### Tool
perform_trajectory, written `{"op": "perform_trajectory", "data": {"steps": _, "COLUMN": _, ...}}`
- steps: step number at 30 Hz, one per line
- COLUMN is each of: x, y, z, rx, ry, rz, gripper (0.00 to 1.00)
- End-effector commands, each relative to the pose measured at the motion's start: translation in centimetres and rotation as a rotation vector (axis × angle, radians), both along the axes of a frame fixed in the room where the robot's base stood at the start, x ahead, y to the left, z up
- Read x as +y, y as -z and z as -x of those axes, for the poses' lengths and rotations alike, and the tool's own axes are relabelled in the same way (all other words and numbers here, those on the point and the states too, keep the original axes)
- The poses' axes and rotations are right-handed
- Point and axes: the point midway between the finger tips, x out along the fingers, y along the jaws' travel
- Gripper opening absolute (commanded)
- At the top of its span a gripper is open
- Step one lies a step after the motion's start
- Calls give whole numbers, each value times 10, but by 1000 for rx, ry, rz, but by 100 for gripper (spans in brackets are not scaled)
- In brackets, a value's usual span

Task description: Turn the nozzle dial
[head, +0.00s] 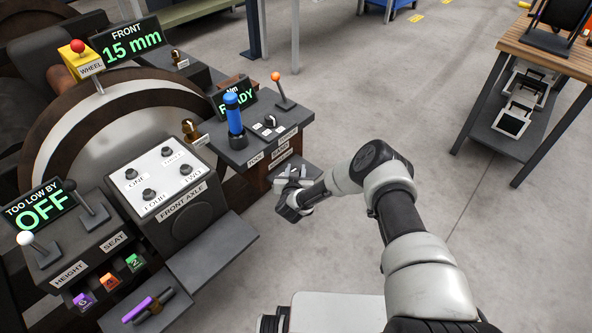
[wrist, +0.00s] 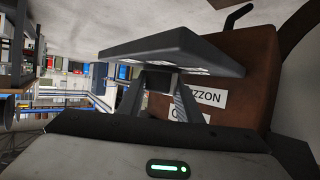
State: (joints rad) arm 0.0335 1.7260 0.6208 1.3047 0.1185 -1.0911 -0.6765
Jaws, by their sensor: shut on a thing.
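The nozzle dial (wrist: 160,82) is only a dark shape between my fingertips in the wrist view; most of it is hidden. My gripper (wrist: 162,76) is shut on it, at the face of a small dark ledge (wrist: 150,42) with white patches. A white label (wrist: 205,98) beside it shows upside down, with the letters of NOZZ readable. In the head view, my gripper (head: 291,196) is at the small ledge (head: 280,182) low on the right of the console. The dial itself cannot be made out there, and its pointing direction cannot be told.
Above the ledge, a console shelf (head: 235,150) carries a blue handle (head: 234,117), another black dial (head: 269,121) and an orange-knobbed lever (head: 279,88). A display (head: 231,101) reads READY. The front axle panel (head: 165,215) stands left.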

Motion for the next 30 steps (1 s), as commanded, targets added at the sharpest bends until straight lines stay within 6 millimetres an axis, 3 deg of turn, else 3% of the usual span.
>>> {"op": "perform_trajectory", "data": {"steps": 16, "x": -1, "y": -1, "z": -1, "rx": -1, "ry": 29, "rz": -1, "gripper": 9}}
{"op": "perform_trajectory", "data": {"steps": 17, "x": -1, "y": -1, "z": -1, "rx": -1, "ry": 28, "rz": -2, "gripper": 37}}
{"op": "perform_trajectory", "data": {"steps": 19, "x": -1, "y": -1, "z": -1, "rx": -1, "ry": 28, "rz": -2, "gripper": 49}}
{"op": "perform_trajectory", "data": {"steps": 30, "x": 0, "y": -2, "z": 3, "rx": 1, "ry": 25, "rz": 0, "gripper": 50}}
